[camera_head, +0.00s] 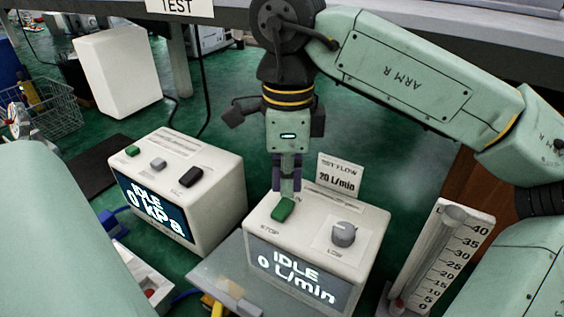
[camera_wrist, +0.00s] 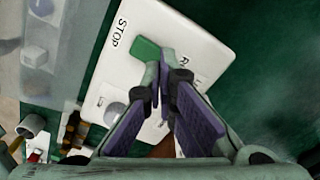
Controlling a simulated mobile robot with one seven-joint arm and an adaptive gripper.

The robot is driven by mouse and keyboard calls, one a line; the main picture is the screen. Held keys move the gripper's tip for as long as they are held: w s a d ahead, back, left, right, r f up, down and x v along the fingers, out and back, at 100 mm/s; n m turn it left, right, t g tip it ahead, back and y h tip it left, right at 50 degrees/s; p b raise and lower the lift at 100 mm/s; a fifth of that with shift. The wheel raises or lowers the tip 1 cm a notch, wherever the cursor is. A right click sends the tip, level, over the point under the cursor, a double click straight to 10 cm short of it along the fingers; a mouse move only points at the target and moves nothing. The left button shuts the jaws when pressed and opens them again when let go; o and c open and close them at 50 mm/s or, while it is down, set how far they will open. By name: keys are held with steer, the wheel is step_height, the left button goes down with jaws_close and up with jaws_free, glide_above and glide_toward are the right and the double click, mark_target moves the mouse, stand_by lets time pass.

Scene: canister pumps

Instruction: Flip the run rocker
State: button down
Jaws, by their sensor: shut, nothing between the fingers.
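The green run rocker (camera_head: 282,209) sits on top of the right white pump box (camera_head: 362,262), between a STOP label at its near side and a second label, partly hidden, at its far side. The box's screen reads IDLE, 0 L/min. My gripper (camera_head: 288,186) points down, shut and empty, just behind the rocker. In the wrist view the rocker (camera_wrist: 146,48) lies just beyond my fingertips (camera_wrist: 163,84), which cover part of the second label; I cannot tell whether they touch it.
A grey knob (camera_head: 343,234) is right of the rocker. A sign (camera_head: 338,176) reading 20 L/min stands behind it. A second white box (camera_head: 205,190), reading IDLE, 0 kPa, stands left. A flow scale (camera_head: 440,257) stands right. A clear panel (camera_head: 222,277) lies in front.

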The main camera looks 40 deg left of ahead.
mark_target(286, 202)
steer(key=shift+f+b, duration=0.9)
steer(key=shift+f, duration=0.3)
stand_by(0.5)
steer(key=shift+r+p, duration=2.8)
steer(key=shift+r, duration=0.8)
steer(key=shift+f, duration=0.1)
